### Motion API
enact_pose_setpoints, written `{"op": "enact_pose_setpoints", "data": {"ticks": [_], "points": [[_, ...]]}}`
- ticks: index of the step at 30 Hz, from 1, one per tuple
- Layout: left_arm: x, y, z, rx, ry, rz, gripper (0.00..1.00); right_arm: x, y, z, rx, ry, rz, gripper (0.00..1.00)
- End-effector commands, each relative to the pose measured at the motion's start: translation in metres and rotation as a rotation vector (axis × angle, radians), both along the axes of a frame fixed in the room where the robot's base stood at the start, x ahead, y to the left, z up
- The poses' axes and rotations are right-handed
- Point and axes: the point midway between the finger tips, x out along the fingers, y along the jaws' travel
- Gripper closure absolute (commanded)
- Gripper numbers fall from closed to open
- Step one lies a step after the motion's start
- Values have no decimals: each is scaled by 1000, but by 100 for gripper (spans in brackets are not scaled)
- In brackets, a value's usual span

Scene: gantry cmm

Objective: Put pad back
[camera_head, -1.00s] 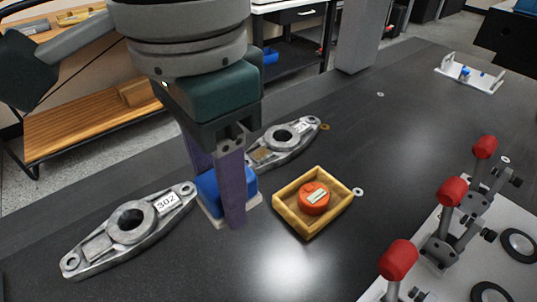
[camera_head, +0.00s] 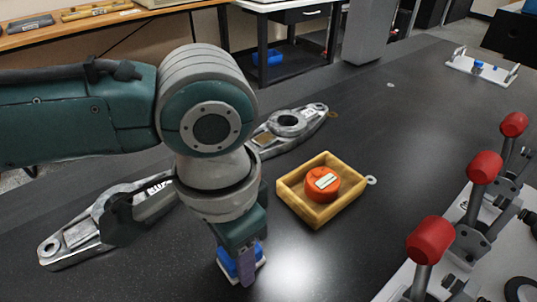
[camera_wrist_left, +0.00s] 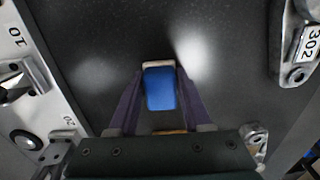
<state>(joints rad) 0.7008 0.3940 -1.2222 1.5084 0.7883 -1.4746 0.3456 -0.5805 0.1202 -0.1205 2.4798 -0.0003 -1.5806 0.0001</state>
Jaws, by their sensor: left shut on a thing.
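The blue pad (camera_head: 228,263) with a pale base is between the fingers of my left gripper (camera_head: 243,268), near the front middle of the dark table in the head view. My wrist and fingers hide part of it. In the left wrist view, the blue pad (camera_wrist_left: 160,90) sits between the two purple fingers of the left gripper (camera_wrist_left: 160,95), its pale edge showing at the top. I cannot tell whether its base touches the table. My right gripper is not in view.
A wooden tray (camera_head: 293,205) with a red-orange round piece (camera_head: 321,184) stands right of the gripper. Metal castings lie at left (camera_head: 68,240) and behind (camera_head: 290,122). A fixture plate with red-knobbed clamps (camera_head: 431,239) stands at right. The table beyond the tray is mostly clear.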

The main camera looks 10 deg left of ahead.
Motion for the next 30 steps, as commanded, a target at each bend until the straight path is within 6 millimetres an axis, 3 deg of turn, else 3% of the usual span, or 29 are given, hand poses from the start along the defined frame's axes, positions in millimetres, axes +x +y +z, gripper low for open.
{"op": "enact_pose_setpoints", "data": {"ticks": [8,9,17,26,30], "points": [[0,0,-2,-1,1,0,100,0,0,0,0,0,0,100],[0,0,-2,-1,1,0,50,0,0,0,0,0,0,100],[0,0,-2,-1,1,0,21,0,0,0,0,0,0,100],[0,0,2,-1,-1,0,21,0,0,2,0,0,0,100],[0,0,24,-2,-1,1,21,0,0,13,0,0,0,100]]}}
